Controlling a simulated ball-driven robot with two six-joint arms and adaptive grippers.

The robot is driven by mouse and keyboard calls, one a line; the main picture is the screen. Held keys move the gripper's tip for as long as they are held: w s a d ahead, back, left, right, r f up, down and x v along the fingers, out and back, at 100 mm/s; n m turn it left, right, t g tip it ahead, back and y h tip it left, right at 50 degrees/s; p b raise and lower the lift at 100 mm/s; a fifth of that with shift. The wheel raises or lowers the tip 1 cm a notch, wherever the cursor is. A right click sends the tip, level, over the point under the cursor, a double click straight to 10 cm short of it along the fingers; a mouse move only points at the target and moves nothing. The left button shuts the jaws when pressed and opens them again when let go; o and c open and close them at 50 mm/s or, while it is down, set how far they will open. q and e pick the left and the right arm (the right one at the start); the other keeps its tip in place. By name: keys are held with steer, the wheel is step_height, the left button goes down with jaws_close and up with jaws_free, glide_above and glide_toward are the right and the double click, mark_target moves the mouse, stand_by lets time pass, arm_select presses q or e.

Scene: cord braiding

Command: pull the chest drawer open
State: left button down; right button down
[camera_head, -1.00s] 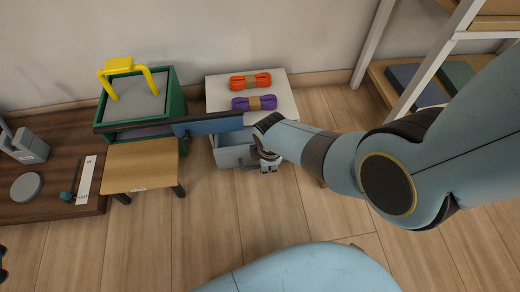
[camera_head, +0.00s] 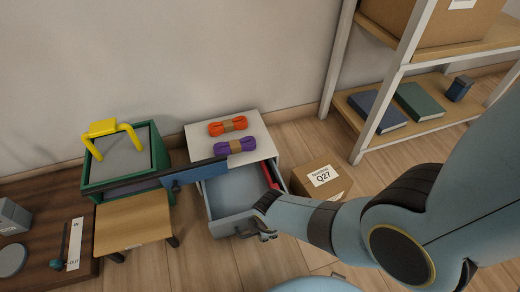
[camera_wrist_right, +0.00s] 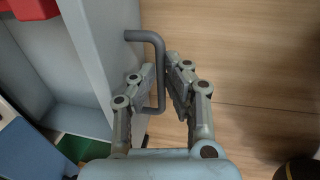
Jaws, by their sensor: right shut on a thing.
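The white chest (camera_head: 262,138) stands against the wall with an orange cord bundle (camera_head: 227,126) and a purple cord bundle (camera_head: 235,146) on top. Its grey-blue drawer (camera_head: 228,192) is pulled out, and its inside shows from above. A red thing (camera_head: 270,174) lies in the drawer at its right side; red also shows in the right wrist view (camera_wrist_right: 35,8). My right gripper (camera_head: 266,236) is at the drawer front. In the wrist view, its fingers (camera_wrist_right: 165,95) are closed around the drawer's grey bar handle (camera_wrist_right: 158,48). My left gripper is not in view.
A cardboard box (camera_head: 322,182) marked Q27 stands right of the chest. A long dark and blue bar (camera_head: 195,174) crosses before the chest. A green bin (camera_head: 160,150) with a yellow handle and a small wooden table (camera_head: 130,222) stand left. Shelves (camera_head: 425,122) stand right.

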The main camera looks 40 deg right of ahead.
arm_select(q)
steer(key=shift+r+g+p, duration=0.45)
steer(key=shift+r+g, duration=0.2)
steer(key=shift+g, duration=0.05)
arm_select(e)
steer(key=shift+s+a, duration=0.25)
steer(key=shift+s, duration=0.65)
steer(key=shift+s+a, duration=0.25)
steer(key=shift+s, duration=0.6)
steer(key=c, duration=1.7)
jaws_free()
steer(key=shift+o, duration=0.2)
step_height(320, 180, up, 12)
steer(key=s, duration=0.2)
steer(key=shift+s+a+f, duration=0.15)
steer(key=shift+a, duration=0.15)
